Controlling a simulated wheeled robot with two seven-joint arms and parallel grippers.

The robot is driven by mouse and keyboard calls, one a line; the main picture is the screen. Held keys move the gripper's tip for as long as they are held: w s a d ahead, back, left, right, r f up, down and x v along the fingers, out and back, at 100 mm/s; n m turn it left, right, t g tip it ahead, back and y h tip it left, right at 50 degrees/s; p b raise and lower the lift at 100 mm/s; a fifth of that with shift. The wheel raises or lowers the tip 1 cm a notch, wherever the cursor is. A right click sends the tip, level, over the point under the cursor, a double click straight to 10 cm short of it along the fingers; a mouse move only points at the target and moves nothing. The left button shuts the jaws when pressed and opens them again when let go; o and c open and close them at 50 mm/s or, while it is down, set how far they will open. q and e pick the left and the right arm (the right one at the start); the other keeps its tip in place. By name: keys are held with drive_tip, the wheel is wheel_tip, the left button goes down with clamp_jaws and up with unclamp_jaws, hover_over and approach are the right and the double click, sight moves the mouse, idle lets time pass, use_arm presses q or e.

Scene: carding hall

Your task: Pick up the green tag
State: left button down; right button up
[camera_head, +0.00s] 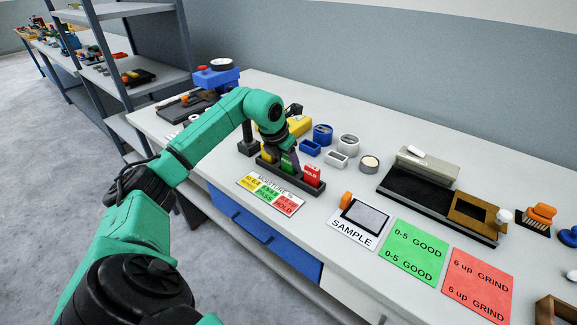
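A dark tag rack (291,181) stands on the table behind a printed moisture card. A red tag (312,175) stands upright at its right end. The green tag (285,167) is in the middle of the rack, mostly hidden by my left gripper. A yellow tag at the left end is partly covered too. My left gripper (290,162) points down at the middle of the rack, right at the green tag. Its fingers are small and dark here, and I cannot tell whether they are closed on the tag. My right gripper is not in view.
The moisture card (271,194) lies in front of the rack. Blue and grey containers (337,159) stand close behind and to the right. A sample card (352,235), a green card (413,252) and a red card (478,284) lie along the front edge.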

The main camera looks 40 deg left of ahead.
use_arm(q)
wheel_tip(320, 180, up, 20)
drive_tip(key=p, duration=0.2)
